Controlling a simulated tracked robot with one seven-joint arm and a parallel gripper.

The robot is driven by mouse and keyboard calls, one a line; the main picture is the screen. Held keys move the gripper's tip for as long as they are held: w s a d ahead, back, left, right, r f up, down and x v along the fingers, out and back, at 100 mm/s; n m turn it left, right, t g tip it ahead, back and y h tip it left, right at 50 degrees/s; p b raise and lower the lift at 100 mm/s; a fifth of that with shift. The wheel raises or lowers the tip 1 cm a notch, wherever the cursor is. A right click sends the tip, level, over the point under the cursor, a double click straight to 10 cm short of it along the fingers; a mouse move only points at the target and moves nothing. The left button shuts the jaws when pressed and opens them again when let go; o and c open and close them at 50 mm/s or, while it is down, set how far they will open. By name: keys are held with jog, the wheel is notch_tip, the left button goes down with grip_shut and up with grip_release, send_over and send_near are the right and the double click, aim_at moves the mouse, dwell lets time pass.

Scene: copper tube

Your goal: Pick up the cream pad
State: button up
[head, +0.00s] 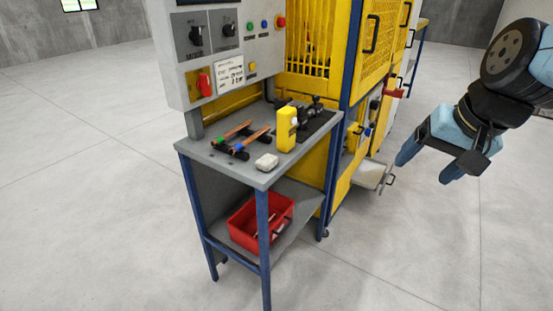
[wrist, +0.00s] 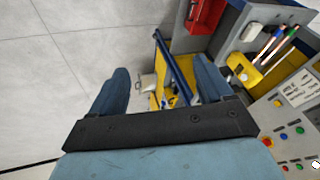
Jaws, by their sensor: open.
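The cream pad (head: 267,161) lies flat on the front part of the grey bench top (head: 222,160), near its front edge. In the wrist view the pad (wrist: 251,32) shows small at the upper right. My gripper (head: 428,163) is in the air at the right of the head view, well apart from the bench and the pad. In the wrist view its two blue fingers (wrist: 160,75) are spread wide with nothing held between them.
A yellow bottle-like object (head: 286,130) stands close behind the pad. Copper tubes (head: 232,134) lie on black supports to its left. A red bin (head: 261,220) sits on the lower shelf. A control panel (head: 226,50) and yellow machine (head: 375,45) rise behind. The floor around is clear.

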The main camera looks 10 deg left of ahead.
jog(key=o, duration=0.3)
jog(key=w+a+f+m+y, duration=0.1)
jog(key=a, duration=0.1)
jog(key=w+a+f+m+g+y, duration=0.1)
jog(key=a, duration=0.2)
jog(key=w+a+f+m+y, duration=0.1)
jog(key=a, duration=0.1)
jog(key=shift+w+a+f+g, duration=0.15)
jog(key=shift+w+a+g, duration=0.15)
jog(key=shift+g, duration=0.1)
jog(key=m+t+y, duration=0.3)
jog(key=m+y, duration=0.4)
jog(key=m, duration=1.1)
send_near(270, 161)
jog(key=x, duration=0.4)
jog(key=shift+w+a+f, duration=0.15)
jog(key=shift+w+f, duration=0.1)
jog(key=shift+w, duration=0.25)
jog(key=shift+s+x, duration=0.15)
jog(key=shift+x, duration=1.3)
jog(key=shift+s+x, duration=0.1)
jog(key=shift+x, duration=1.35)
